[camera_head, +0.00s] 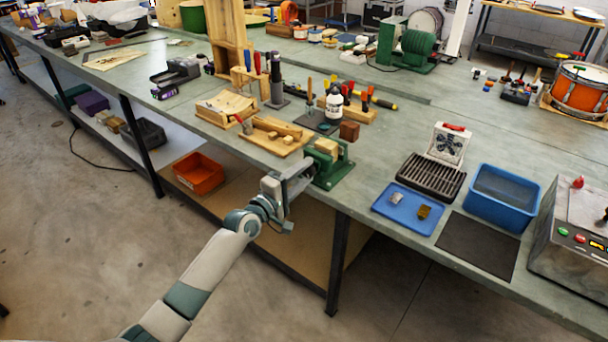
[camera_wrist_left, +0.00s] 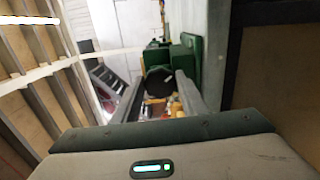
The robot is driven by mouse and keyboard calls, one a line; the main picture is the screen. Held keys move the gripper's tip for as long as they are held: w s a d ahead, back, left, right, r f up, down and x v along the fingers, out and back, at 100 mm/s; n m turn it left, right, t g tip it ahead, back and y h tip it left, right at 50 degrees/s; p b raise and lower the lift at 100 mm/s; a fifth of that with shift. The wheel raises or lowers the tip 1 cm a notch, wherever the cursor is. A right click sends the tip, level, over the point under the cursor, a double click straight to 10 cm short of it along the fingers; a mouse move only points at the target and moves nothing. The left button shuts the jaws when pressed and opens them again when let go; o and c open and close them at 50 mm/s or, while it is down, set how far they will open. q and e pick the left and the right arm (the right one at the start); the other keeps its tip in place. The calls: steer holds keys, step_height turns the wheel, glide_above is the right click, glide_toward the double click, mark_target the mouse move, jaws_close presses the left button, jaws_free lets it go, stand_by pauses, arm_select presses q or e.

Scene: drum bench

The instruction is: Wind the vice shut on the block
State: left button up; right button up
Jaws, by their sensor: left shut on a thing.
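The green vice (camera_head: 334,172) stands at the front edge of the workbench in the head view. A light wooden block (camera_head: 326,147) sits at its jaws; whether both jaws touch it I cannot tell. My left gripper (camera_head: 303,178) is at the vice's front side, just off the bench edge, shut on the vice's handle. The handle is mostly hidden by the gripper in the head view. In the left wrist view a dark round part (camera_wrist_left: 158,82) of the vice shows between my fingers, with the green vice body (camera_wrist_left: 188,52) behind it. My right gripper is not in view.
A wooden tray (camera_head: 268,146) with small blocks and a tool rack (camera_head: 350,110) stand left of and behind the vice. A dark slatted rack (camera_head: 430,177), blue tray (camera_head: 410,222) and blue bin (camera_head: 503,198) lie to the right. A table leg (camera_head: 338,262) is below.

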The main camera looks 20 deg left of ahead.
arm_select(q)
steer(key=m, duration=0.4)
steer(key=shift+f+m, duration=0.3)
steer(key=m, duration=0.3)
steer(key=shift+f+m, duration=0.1)
steer(key=shift+m, duration=0.3)
steer(key=shift+c, duration=0.2)
steer(key=shift+o, duration=0.2)
steer(key=m, duration=0.2)
steer(key=shift+m, duration=0.3)
steer(key=m, duration=0.3)
steer(key=shift+a+m, duration=0.1)
steer(key=shift+m, duration=0.2)
steer(key=m, duration=0.4)
steer(key=shift+a+f, duration=0.1)
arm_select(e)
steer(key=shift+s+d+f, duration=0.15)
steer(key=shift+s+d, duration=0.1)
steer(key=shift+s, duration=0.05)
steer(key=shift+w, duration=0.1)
arm_select(q)
steer(key=shift+m, duration=0.3)
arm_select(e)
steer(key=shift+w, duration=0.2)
